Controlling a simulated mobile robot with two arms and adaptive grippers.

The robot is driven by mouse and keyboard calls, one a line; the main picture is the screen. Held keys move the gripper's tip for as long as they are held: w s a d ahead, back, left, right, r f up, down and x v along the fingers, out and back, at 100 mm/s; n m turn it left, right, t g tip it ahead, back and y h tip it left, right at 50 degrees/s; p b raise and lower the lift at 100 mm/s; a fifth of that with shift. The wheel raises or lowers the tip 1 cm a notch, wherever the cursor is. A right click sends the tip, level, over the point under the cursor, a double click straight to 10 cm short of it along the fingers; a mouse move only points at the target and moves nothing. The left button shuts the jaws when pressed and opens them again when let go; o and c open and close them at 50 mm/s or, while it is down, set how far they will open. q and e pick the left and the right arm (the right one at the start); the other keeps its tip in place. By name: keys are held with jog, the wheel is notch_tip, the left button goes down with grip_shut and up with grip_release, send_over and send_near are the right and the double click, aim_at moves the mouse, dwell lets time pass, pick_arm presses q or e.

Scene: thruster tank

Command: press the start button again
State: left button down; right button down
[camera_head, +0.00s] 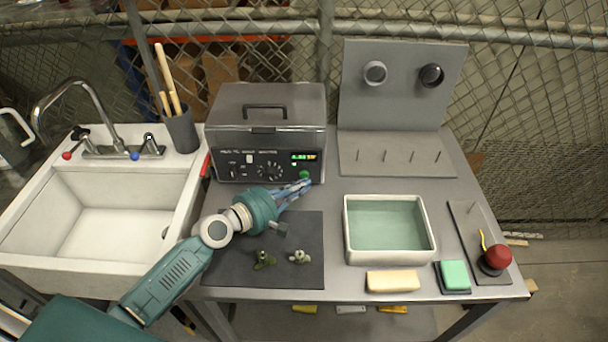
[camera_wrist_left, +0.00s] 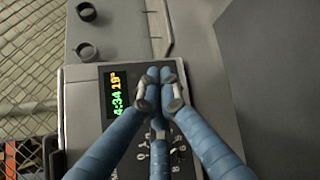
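The grey ultrasonic-cleaner-like machine (camera_head: 268,110) stands at the back of the table with its lid down. Its front panel has a dial (camera_head: 268,169), a lit display (camera_head: 303,158) and a green button (camera_head: 305,175) below the display. My left gripper (camera_head: 304,184) has its blue fingers drawn together, with the tips at the panel just by the green button; I cannot tell whether they touch it. In the left wrist view the closed fingertips (camera_wrist_left: 161,84) lie beside the lit display (camera_wrist_left: 116,92) and hide the button. My right gripper is not in view.
A dark mat (camera_head: 305,272) with two small metal parts (camera_head: 299,257) lies below my left wrist. A white basin of liquid (camera_head: 348,245), a sponge (camera_head: 393,281) and a red knob (camera_head: 497,257) are at right. A sink (camera_head: 30,255) is at left.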

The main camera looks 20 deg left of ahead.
pick_arm(q)
jog(key=shift+s, duration=0.15)
jog(key=shift+s+d+p, duration=0.25)
jog(key=shift+s+p, duration=0.05)
jog(key=shift+s, duration=0.45)
jog(key=shift+s+d+p, duration=0.2)
jog(key=shift+s+p, duration=0.05)
jog(key=shift+s, duration=0.55)
jog(key=shift+s+d+p, duration=0.25)
jog(key=shift+s+p, duration=0.05)
jog(key=shift+s, duration=0.45)
